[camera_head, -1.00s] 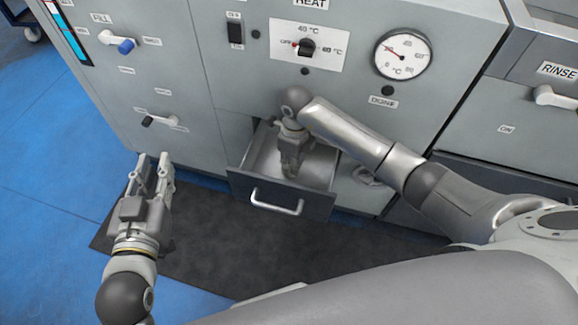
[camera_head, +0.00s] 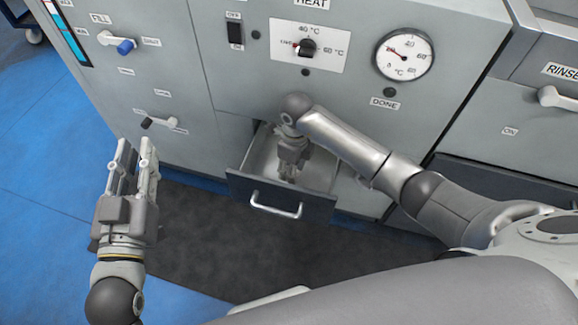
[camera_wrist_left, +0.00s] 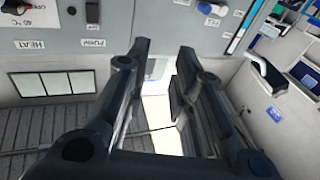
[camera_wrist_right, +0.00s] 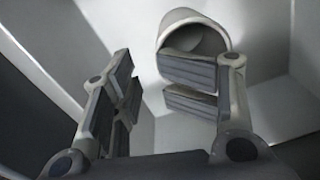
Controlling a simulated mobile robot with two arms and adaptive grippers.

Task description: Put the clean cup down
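The cup (camera_wrist_right: 212,38) is pale grey and shows in the right wrist view inside the open drawer, its opening towards the camera. My right gripper (camera_wrist_right: 160,95) is open, its fingers apart. The right finger overlaps the cup in the picture; whether it touches the cup I cannot tell. In the head view my right gripper (camera_head: 288,176) reaches down into the drawer (camera_head: 283,207), and I cannot make out the cup there. My left gripper (camera_head: 137,155) is open and empty, left of the drawer; its parted fingers also show in the left wrist view (camera_wrist_left: 163,60).
The grey machine front (camera_head: 180,80) stands behind the drawer, with a heat dial (camera_head: 306,47), a gauge (camera_head: 404,57) and small levers (camera_head: 160,122). A dark mat (camera_head: 215,235) lies below on the blue floor (camera_head: 45,200). The drawer walls are close around my right gripper.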

